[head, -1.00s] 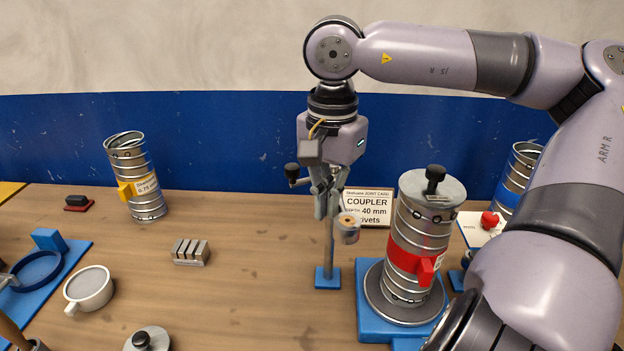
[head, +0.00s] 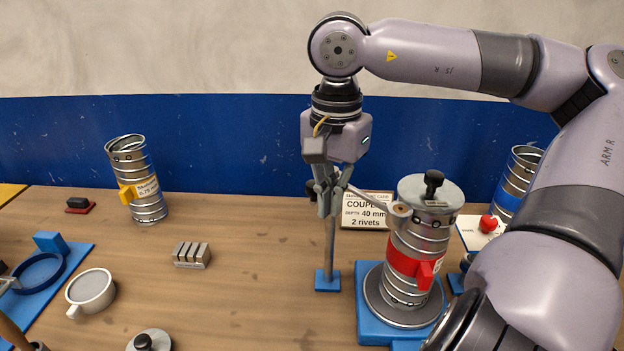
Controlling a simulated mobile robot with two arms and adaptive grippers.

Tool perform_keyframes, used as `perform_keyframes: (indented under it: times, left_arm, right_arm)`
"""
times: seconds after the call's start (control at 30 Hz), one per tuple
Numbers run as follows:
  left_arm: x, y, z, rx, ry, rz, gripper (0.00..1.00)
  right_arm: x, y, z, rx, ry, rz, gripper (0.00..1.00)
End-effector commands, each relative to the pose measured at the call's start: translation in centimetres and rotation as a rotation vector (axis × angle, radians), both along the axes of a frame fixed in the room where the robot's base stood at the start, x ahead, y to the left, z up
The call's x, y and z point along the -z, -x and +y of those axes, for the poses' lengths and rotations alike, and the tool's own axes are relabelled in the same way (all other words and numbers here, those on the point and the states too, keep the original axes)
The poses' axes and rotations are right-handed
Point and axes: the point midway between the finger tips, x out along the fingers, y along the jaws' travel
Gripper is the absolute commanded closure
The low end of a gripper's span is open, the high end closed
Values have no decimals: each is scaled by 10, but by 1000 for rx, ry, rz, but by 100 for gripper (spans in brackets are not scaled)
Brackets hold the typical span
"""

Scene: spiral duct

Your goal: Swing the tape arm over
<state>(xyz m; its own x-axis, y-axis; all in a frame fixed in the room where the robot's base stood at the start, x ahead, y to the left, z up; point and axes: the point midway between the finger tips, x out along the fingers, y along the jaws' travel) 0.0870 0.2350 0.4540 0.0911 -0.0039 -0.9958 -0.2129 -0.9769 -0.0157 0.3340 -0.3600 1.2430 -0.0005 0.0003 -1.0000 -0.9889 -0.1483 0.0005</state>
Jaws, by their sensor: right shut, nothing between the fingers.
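The tape arm's upright post (head: 330,250) stands on a small blue base (head: 327,281). Its thin arm (head: 372,199) reaches right from the post, and the tape roll (head: 400,212) at its end is at the upper left side of the duct with the red band (head: 405,264). I cannot tell whether the roll touches the duct. My right gripper (head: 327,208) points down in front of the post top, shut and empty, and hides part of the arm's pivot. A dark knob (head: 311,190) shows just left of it. My left gripper is not in view.
The duct stands upright on a blue stand (head: 366,326) with a grey knobbed lid (head: 431,189) on top. A coupler card (head: 366,210) is behind the arm. Another duct (head: 137,180) stands at the left. The table between it and the post is mostly clear, except a slotted grey block (head: 191,255).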

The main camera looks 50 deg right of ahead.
Motion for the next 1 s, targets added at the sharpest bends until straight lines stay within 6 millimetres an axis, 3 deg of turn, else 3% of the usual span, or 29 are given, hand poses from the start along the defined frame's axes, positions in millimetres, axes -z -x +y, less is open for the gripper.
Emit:
perform_keyframes:
  times: [0.8, 1.0]
  left_arm:
    - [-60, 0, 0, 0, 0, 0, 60]
    - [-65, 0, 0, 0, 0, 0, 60]
  right_arm:
    - [-70, 0, 0, -1, 0, -1, 100]
    - [-77, 0, 0, -1, 0, 0, 100]
